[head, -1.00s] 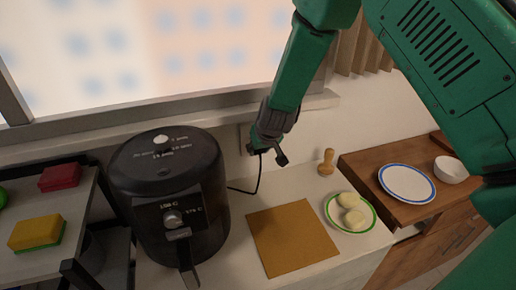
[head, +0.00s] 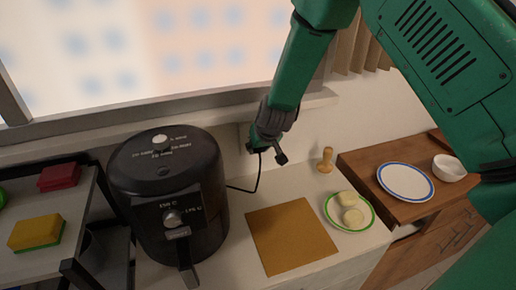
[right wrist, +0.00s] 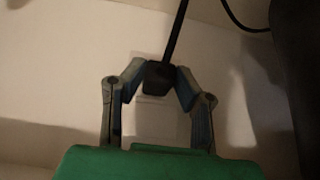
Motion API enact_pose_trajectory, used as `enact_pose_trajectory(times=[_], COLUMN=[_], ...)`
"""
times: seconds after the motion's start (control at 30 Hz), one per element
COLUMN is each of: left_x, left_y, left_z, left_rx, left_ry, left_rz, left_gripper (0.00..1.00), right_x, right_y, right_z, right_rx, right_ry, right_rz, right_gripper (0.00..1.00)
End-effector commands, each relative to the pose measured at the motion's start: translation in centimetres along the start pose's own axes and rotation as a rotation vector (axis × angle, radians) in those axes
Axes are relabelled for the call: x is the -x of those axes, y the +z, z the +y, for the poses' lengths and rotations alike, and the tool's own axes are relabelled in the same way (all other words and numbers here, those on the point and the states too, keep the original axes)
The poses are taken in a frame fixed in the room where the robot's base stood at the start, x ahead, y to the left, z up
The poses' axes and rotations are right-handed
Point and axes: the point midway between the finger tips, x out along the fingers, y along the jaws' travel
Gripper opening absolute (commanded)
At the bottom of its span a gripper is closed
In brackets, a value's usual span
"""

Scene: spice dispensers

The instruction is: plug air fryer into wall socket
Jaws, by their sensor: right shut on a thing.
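The black air fryer (head: 168,195) stands on the counter left of centre in the head view. Its black cord (head: 258,180) runs from behind the fryer up to my right gripper (head: 268,152) near the wall. In the right wrist view my right gripper (right wrist: 162,80) is shut on the black plug (right wrist: 158,77), with the cord (right wrist: 178,30) leading up from it. A pale wall socket plate (right wrist: 155,118) shows behind the plug. I cannot tell whether the plug touches it. My left gripper is not in view.
A brown board (head: 291,236) lies on the counter. Right of it are a plate with pale food (head: 331,221) and a wooden pestle-like object (head: 325,160). A shelf with sponges (head: 36,232) stands left of the fryer. The window sill (head: 200,115) runs above.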

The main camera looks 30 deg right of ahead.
Motion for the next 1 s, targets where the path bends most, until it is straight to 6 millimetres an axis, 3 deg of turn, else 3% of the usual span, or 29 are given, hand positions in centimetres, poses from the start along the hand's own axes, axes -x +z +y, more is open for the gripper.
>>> enact_pose_trajectory(times=[1.0], left_x=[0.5], left_y=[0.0], left_z=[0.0], left_rx=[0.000], left_ry=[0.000], left_rz=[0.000], left_gripper=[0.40], right_x=[-1.1], right_y=[-1.9], right_z=[0.0], right_rx=[0.001], right_ry=[0.001], right_rz=[0.003], right_gripper=[0.00])
